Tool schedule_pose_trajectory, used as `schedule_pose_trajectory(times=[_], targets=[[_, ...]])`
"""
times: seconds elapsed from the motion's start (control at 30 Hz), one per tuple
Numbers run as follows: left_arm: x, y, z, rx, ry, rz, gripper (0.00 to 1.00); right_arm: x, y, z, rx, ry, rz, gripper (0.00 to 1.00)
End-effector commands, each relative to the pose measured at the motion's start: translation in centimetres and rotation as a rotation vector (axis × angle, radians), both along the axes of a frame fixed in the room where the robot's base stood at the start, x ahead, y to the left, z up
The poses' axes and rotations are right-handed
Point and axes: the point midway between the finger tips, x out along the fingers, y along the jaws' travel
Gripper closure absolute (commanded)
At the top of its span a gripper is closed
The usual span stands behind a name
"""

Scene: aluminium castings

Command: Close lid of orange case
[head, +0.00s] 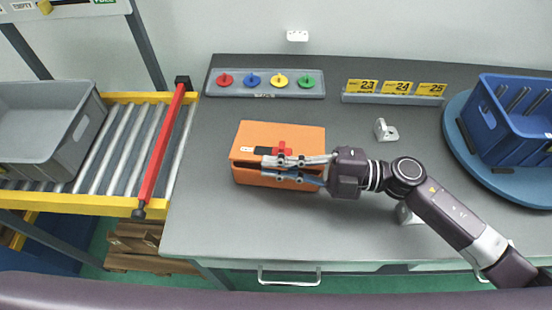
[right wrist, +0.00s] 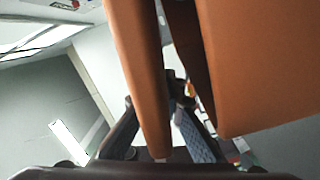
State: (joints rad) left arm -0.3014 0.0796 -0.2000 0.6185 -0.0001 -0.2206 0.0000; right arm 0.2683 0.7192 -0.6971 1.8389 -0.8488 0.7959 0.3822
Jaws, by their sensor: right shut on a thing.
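The orange case (head: 247,178) stands on the grey bench, left of centre in the head view, with a red cross on its lid (head: 306,139). My right gripper (head: 266,167) reaches in from the right along the case's front edge and is shut on the lid's edge. In the right wrist view the lid (right wrist: 138,55) runs down between the gripper's fingers (right wrist: 170,95). The case body (right wrist: 245,65) shows to its right, with a dark gap between the two, so the lid looks ajar. The gripper partly hides the case front. My left gripper is out of view.
A tray of coloured knobs (head: 265,93) lies behind the case. A small metal bracket (head: 385,131) stands to its right. A blue bin (head: 510,130) on a turntable is far right. A roller conveyor with a grey tote (head: 45,150) is at left.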

Motion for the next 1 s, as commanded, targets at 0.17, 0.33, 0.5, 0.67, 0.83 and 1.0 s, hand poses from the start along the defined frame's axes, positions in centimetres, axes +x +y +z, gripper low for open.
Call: schedule_pose_trajectory(times=[0.17,0.33,0.5,0.67,0.83,1.0], targets=[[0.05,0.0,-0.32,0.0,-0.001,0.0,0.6,0.01,-0.08,-0.74,-0.003,0.003,-0.004,1.0],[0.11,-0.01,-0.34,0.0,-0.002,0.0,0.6,0.0,-0.08,-0.86,-0.002,0.004,-0.004,1.0],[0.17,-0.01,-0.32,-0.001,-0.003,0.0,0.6,0.01,-0.07,-0.83,-0.002,0.003,-0.005,1.0],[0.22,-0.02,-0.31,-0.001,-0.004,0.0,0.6,0.02,-0.07,-0.81,-0.002,0.003,-0.005,0.91],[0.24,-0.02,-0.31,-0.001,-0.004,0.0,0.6,0.0,-0.05,-0.77,-0.001,0.002,-0.004,0.78],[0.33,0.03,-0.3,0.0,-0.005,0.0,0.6,-0.05,-0.02,-0.73,-0.001,0.002,-0.002,0.78]])
